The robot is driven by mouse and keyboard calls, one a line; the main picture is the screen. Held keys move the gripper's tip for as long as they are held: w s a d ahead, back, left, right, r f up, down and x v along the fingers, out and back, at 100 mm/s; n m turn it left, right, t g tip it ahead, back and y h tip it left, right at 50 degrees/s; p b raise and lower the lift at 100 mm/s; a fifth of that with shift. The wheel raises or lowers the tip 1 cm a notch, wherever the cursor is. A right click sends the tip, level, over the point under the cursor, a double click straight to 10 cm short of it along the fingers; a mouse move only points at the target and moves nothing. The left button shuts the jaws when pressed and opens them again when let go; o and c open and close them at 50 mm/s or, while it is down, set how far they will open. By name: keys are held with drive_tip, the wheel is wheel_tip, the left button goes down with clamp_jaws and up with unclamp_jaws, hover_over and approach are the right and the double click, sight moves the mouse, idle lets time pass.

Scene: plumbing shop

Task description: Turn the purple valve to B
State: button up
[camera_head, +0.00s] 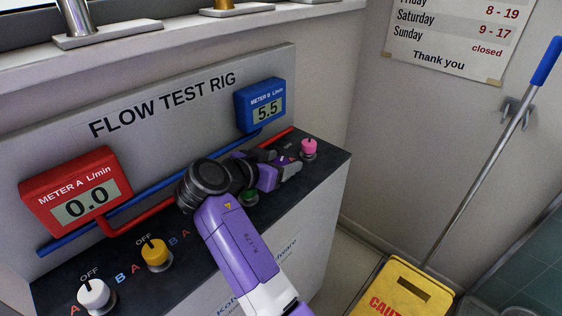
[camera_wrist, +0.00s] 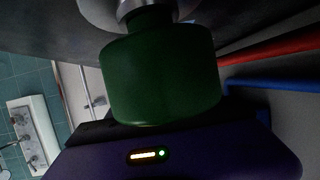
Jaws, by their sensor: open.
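I cannot make out a purple valve apart from my own purple arm parts; it may be hidden behind my arm or gripper. My gripper (camera_head: 288,168) is low over the right part of the dark bench top, its fingers hard to make out. A green valve knob (camera_head: 250,197) shows just below my wrist. A green knob (camera_wrist: 160,80) fills the middle of the wrist view, very close to the camera. A pink valve knob (camera_head: 309,148) stands at the right end, just beyond my gripper. The red meter A (camera_head: 76,190) reads 0.0 and the blue meter B (camera_head: 262,105) reads 5.5.
A white knob (camera_head: 95,295) and a yellow knob (camera_head: 155,253) stand at the left, each under an OFF label. Blue and red pipes (camera_head: 150,190) run along the panel's foot. A yellow caution sign (camera_head: 402,285) and a blue-handled pole (camera_head: 490,150) are at the right.

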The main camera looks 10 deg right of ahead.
sight(281, 161)
wheel_tip(281, 161, up, 20)
idle(0.6)
